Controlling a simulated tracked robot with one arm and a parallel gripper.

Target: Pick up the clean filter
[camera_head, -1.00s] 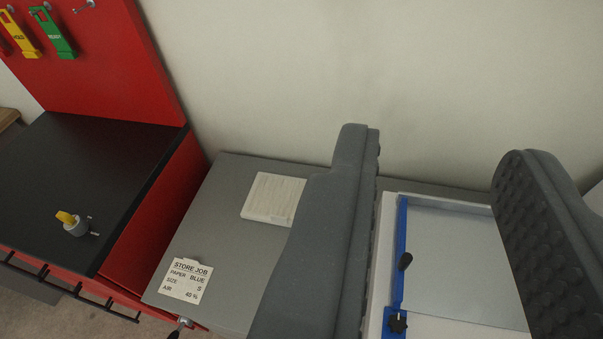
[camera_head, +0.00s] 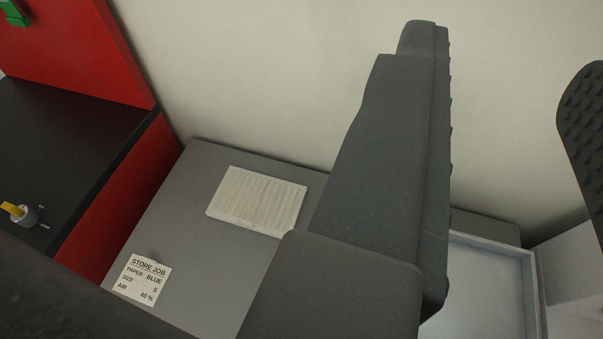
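A flat white pleated block, which looks like the clean filter (camera_head: 256,201), lies on the grey table top (camera_head: 190,215) near the wall. Nothing is on it, and its right edge is close to my left finger in the picture. My gripper (camera_head: 505,130) is open, with one large dark finger in the middle and the other at the right edge. It is empty, and the filter lies to the left of both fingers. The gap between fingertips shows only wall.
A card reading "STORE JOB" (camera_head: 143,281) lies at the table's front left. A red cabinet with a black top (camera_head: 60,140) stands at left, carrying a yellow-handled knob (camera_head: 22,214). A metal tray (camera_head: 490,285) is at lower right. A pale wall closes the back.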

